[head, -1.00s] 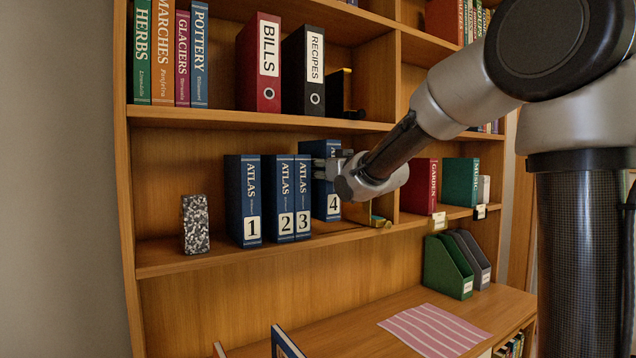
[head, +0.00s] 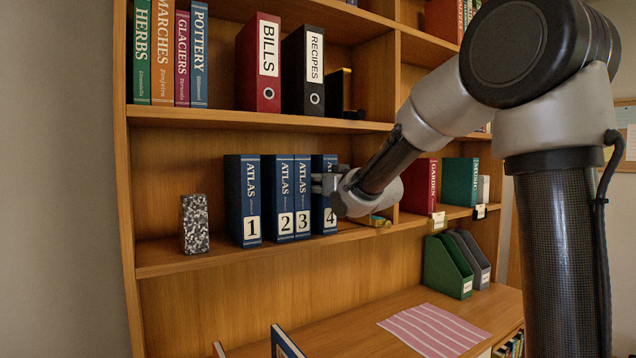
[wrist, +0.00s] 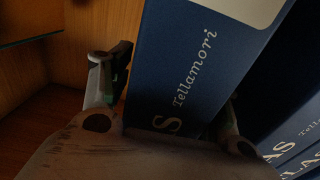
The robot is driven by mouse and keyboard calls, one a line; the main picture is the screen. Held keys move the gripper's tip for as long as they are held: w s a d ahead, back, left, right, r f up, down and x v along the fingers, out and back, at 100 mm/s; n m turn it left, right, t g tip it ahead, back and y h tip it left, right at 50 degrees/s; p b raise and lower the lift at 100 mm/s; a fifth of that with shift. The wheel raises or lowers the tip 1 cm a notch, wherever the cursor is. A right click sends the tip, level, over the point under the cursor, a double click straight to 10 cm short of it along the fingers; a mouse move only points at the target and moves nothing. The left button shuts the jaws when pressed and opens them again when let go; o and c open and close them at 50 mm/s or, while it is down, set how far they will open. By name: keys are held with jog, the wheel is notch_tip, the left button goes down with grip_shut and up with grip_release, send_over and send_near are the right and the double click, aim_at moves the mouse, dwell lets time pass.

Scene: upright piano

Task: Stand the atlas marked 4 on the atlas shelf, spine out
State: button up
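The atlas marked 4 (head: 322,200) is blue and stands upright at the right end of the atlas row on the middle shelf (head: 165,263). Its numbered spine faces out, close beside the atlas marked 3 (head: 302,190). My gripper (head: 317,183) is at its spine, with a finger on either side, and appears shut on it. In the wrist view the blue spine (wrist: 190,70) lies between my fingers, tilted in the picture. The finger contact is partly hidden. The atlases marked 1 (head: 243,195) and 2 (head: 279,190) stand to the left.
A speckled block (head: 195,224) stands left of the row. Binders (head: 258,65) stand on the shelf above. There is a gap between atlases 1 and 2.

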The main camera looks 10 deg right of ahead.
jog(key=v, duration=1.2)
jog(key=s+d+f+m+g+h, duration=0.3)
jog(key=s+d+f+g+h, duration=0.2)
jog(key=s+d+f, duration=0.4)
jog(key=s+f+g, duration=0.4)
jog(key=s, duration=0.7)
jog(key=s+d+f+g, duration=0.1)
jog(key=s+f+g, duration=0.3)
jog(key=s, duration=0.7)
jog(key=shift+d+f+m+h, duration=0.3)
jog(key=shift+d+f, duration=0.05)
jog(key=shift+f, duration=0.35)
